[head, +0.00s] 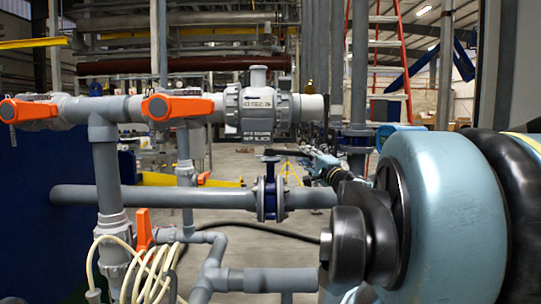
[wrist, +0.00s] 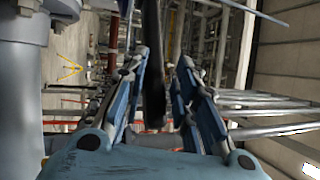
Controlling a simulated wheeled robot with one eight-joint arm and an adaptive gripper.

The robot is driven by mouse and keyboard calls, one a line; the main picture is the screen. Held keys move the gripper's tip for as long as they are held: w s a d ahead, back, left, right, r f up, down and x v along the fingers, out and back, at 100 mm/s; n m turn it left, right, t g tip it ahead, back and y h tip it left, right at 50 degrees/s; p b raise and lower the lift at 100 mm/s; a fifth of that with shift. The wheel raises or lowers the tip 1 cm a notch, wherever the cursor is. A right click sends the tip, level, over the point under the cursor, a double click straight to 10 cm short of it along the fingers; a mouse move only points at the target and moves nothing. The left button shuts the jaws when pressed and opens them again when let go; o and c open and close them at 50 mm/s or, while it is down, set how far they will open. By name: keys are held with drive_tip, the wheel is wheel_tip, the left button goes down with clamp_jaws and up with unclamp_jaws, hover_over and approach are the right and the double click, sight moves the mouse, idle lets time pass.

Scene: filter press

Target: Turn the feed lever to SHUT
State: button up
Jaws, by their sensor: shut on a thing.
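The feed lever (head: 288,152) is a black handle on top of a blue butterfly valve (head: 270,190) in the grey middle pipe. In the head view it lies level, pointing right from the valve stem towards my gripper (head: 312,160). In the wrist view the black lever (wrist: 153,85) runs between the two blue and grey fingers of my gripper (wrist: 165,85). My gripper is shut on the lever's free end. My arm hides part of the area right of the valve. No SHUT mark is readable.
Two orange-handled valves (head: 178,106) and a grey valve body (head: 262,104) sit on the upper pipe, above the lever. A third orange handle (head: 144,230) and a pale coiled hose (head: 150,270) are at lower left. A red ladder (head: 390,60) stands behind.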

drive_tip(key=shift+s+a+r, duration=0.15)
drive_tip(key=shift+s+a, duration=1.25)
drive_tip(key=shift+a, duration=0.15)
drive_tip(key=shift+s+a, duration=0.1)
drive_tip(key=shift+o, duration=0.2)
drive_tip(key=shift+s+a, duration=0.4)
drive_tip(key=shift+a, duration=0.35)
drive_tip(key=shift+s+a, duration=0.4)
drive_tip(key=shift+a, duration=0.3)
drive_tip(key=shift+s+a, duration=0.1)
clamp_jaws()
